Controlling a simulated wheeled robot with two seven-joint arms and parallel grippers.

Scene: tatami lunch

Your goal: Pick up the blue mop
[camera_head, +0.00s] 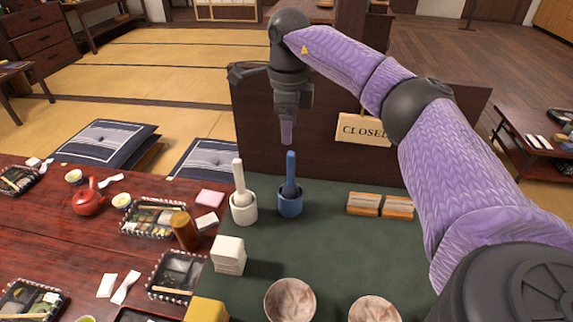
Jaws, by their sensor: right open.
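The blue mop (291,178) is a blue stick standing upright in a squat blue cup (290,206) on the green mat. My right gripper (287,142) points down just above the top of the blue stick, slightly to its left in the picture. It is open and holds nothing. From this angle I cannot tell the exact gap between its fingers and the stick. My left gripper is not in view.
A similar white stick in a white cup (243,207) stands close to the left. Wooden blocks (379,205) lie to the right, and two marbled bowls (291,300) stand in front. A dark panel with a closed sign (362,129) rises behind. The mat's middle is clear.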

